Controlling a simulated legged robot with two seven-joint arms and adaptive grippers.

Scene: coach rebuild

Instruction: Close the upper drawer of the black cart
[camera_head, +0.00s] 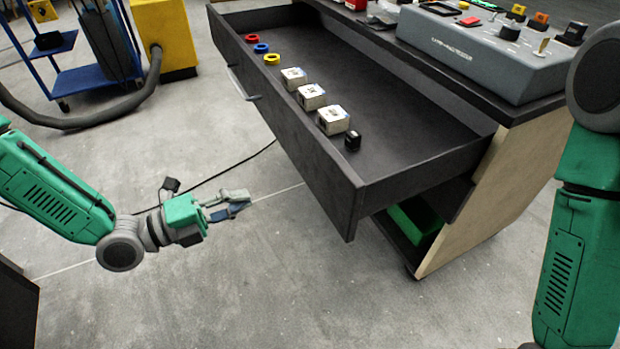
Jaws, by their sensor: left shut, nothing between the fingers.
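The upper drawer (300,130) of the black cart (505,198) is pulled far out toward the left. It holds red, blue and yellow rings, three white boxes (312,97) and a small black block (352,140). A handle (240,86) is on its outer front face. My left gripper (240,204) is shut and empty. It is left of the drawer's near front corner, apart from it, over the floor. My right arm shows at the right edge, beside the cart; its gripper is out of view.
A grey control panel (485,50) sits on the cart top. Below the drawer is an open space with a green item (415,222). A blue trolley (85,75) and a yellow machine (165,38) with a hose stand at the back left. A cable crosses the floor.

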